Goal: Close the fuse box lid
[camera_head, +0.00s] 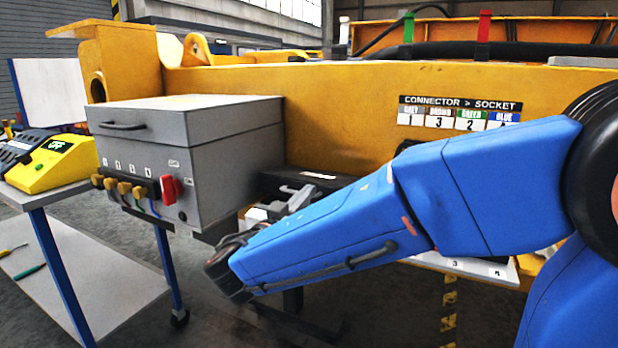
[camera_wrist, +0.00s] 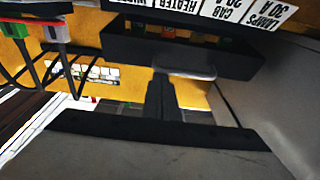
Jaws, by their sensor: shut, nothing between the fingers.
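In the wrist view an open black fuse box (camera_wrist: 180,52) shows small coloured fuses inside. A white label panel with upside-down text such as LAMPS and CAB (camera_wrist: 240,10) runs along the top edge; I cannot tell whether it is on the lid. My gripper (camera_wrist: 163,82) is shut and empty, its dark fingers just below the fuse box in the picture; I cannot tell whether they touch it. In the head view my gripper (camera_head: 222,275) is at the lower left end of my blue arm, and the fuse box is not clearly identifiable there.
A grey cabinet (camera_head: 230,130) with a handled, shut lid and a red switch (camera_head: 171,188) stands left of my arm. A yellow beam (camera_head: 340,110) runs behind, with a connector chart (camera_head: 459,112). A table with a yellow device (camera_head: 52,162) stands far left.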

